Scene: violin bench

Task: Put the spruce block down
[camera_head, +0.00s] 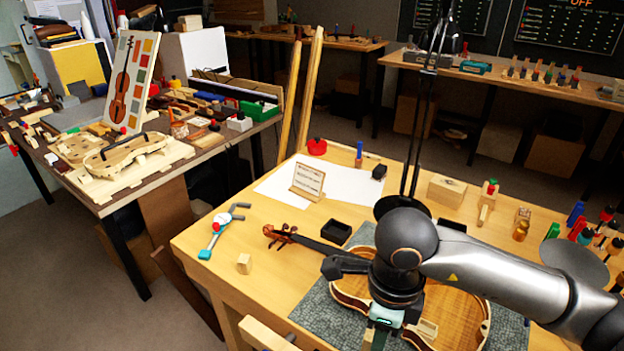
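My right arm reaches in from the right, and its gripper (378,338) points down over the violin body (455,315). The fingertips are small and partly cut off by the lower part of the picture, so I cannot tell whether they are open or hold anything. A small pale wooden block (244,263) stands on the bench, left of the violin and apart from the gripper. I cannot tell which is the spruce block. My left gripper is not in view.
The violin lies on a grey mat (315,318), its scroll (280,236) to the left. Nearby are a black tray (336,232), a teal-ended clamp (216,229), a small card stand (308,180) and a larger wooden block (447,190). Bench (215,270) around the small block is clear.

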